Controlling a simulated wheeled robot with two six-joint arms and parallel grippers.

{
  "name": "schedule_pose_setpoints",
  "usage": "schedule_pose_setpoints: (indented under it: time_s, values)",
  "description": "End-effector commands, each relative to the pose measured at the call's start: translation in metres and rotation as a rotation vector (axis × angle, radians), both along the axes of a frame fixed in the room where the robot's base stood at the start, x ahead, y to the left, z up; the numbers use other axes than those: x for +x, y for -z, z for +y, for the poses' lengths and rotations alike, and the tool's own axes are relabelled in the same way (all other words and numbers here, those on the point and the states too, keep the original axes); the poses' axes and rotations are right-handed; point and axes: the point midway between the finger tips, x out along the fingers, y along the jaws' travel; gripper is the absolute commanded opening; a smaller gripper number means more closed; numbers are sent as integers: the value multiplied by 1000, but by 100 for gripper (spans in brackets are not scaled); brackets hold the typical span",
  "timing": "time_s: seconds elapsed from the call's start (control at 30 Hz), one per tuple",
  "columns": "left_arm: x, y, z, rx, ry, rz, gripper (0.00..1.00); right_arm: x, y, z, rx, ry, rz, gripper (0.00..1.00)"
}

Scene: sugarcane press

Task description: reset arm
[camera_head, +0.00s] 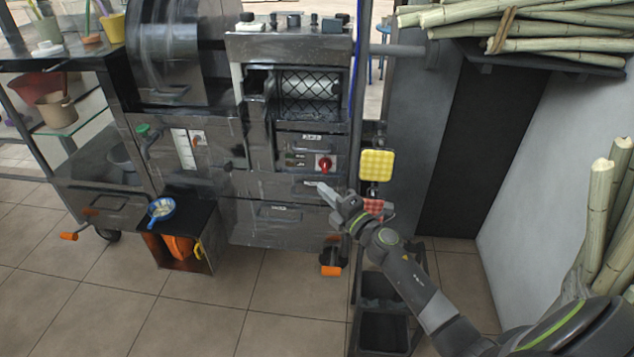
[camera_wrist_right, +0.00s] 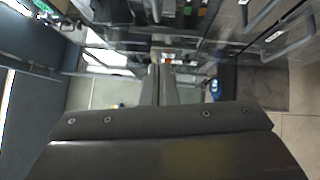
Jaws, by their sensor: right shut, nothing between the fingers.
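My right gripper (camera_head: 325,191) reaches in from the lower right and points at the front of the sugarcane press (camera_head: 262,185). It is shut with nothing in it, below the red knob (camera_head: 324,164) on the press's panel. In the right wrist view its two fingers (camera_wrist_right: 159,82) lie together and hold nothing. I cannot tell whether the fingertips touch the press. My left gripper is in neither view.
A yellow waffle-patterned pad (camera_head: 377,165) and a red checked one (camera_head: 373,207) hang right of the press. Black bins (camera_head: 382,330) stand under my right arm. A small box table (camera_head: 180,228) holds a blue-rimmed strainer (camera_head: 161,209). Cane stalks (camera_head: 540,25) lie on a shelf. Tiled floor at front left is free.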

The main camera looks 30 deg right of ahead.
Motion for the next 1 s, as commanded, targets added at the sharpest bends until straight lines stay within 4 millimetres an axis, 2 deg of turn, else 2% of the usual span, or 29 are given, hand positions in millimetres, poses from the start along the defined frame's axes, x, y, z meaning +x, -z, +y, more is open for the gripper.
schedule_pose_setpoints:
  time_s: [0.3,0.47,0.57,0.7,0.77,0.87,1.0]
  values:
    - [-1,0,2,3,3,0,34,-9,2,-3,10,7,2,0]
    - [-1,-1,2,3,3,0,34,-27,18,-16,156,108,49,0]
    - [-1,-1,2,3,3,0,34,-53,43,-33,345,243,122,0]
    - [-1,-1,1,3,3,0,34,-105,94,-53,640,470,276,0]
    - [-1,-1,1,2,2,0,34,-132,118,-57,761,567,355,0]
    - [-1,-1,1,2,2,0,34,-182,157,-55,950,727,502,0]
    - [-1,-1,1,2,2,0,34,-256,203,-35,1180,935,727,0]
